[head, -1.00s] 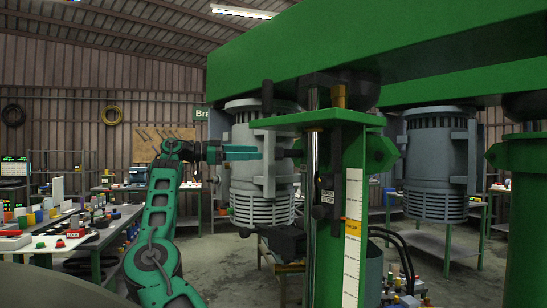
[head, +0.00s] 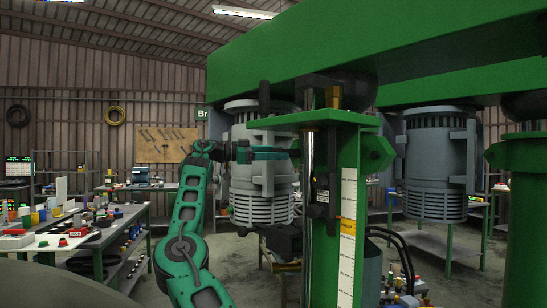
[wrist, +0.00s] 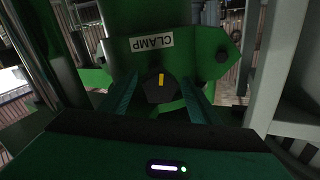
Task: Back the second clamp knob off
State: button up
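The clamp knob (wrist: 158,89) is dark and faceted with a yellow mark. In the wrist view it sits on the green machine, below a white CLAMP label (wrist: 152,43). My gripper (wrist: 158,92) has its two teal fingers apart, one on each side of the knob. A narrow gap seems to show between fingers and knob, so I see no grip. In the head view my gripper (head: 292,154) points right, its fingertips at the green column (head: 348,160); the knob is mostly hidden there.
A grey ribbed motor (head: 255,180) hangs behind my gripper. A black clamp part (head: 280,238) juts out below. A green bolted flange (wrist: 222,56) is right of the knob in the wrist view. A cluttered workbench (head: 85,235) stands at left.

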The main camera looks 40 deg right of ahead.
jog(key=c, duration=0.9)
jog(key=shift+w+r+n, duration=0.1)
jog(key=shift+n, duration=0.6)
jog(key=shift+c, duration=0.2)
jog(key=o, duration=1)
jog(key=shift+a, duration=0.1)
